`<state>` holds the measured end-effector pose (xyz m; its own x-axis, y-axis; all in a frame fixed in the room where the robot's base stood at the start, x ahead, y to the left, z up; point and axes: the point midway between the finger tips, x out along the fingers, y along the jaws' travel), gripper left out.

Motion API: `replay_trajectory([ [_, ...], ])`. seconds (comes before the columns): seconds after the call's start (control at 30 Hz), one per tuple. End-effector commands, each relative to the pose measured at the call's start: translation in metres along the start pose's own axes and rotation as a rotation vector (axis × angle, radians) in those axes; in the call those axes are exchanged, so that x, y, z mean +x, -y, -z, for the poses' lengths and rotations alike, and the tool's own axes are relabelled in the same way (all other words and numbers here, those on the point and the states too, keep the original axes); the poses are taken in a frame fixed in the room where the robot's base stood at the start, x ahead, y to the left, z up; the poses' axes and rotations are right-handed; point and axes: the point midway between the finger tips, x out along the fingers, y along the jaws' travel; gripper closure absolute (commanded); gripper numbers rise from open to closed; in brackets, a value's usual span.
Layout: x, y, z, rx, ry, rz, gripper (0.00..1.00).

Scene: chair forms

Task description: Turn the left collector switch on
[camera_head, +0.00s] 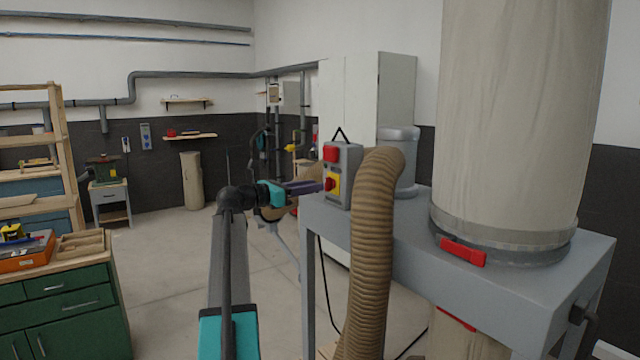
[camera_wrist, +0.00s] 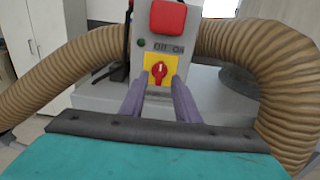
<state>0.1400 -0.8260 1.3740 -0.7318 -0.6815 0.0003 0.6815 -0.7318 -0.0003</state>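The collector switch is a red rotary knob (camera_wrist: 159,71) on a yellow plate, low on a grey control box (camera_head: 343,172). Its grip looks about upright; lettering that seems to read OFF and ON is above the plate. The knob also shows in the head view (camera_head: 330,184). A big red button or cover (camera_wrist: 167,17) is above it, with a small green dot at its left. My gripper (camera_wrist: 161,82) faces the box, purple fingers apart, one tip on each side of the knob. A gap shows beside the knob; contact cannot be told. The gripper is seen side-on in the head view (camera_head: 318,187).
A ribbed tan hose (camera_head: 372,255) arches close beside the box. The box stands on a grey collector frame (camera_head: 420,235) with a large cloth bag (camera_head: 520,110). A green cabinet (camera_head: 65,305) stands at left. The floor between is open.

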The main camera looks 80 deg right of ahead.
Motion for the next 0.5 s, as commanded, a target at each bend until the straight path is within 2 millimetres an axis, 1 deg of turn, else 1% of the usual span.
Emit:
replay_trajectory([
  [0.03,0.008,0.0,-0.002,-0.001,-0.001,0.002,0.71],
  [0.1,0.018,0.0,-0.001,-0.001,-0.001,0.001,0.71],
  [0.2,0.027,-0.001,-0.001,0.0,-0.001,0.001,0.71],
  [0.33,0.036,0.0,-0.001,0.001,-0.001,0.0,0.71],
  [0.5,0.04,0.0,0.0,0.001,-0.001,-0.001,0.71],
])
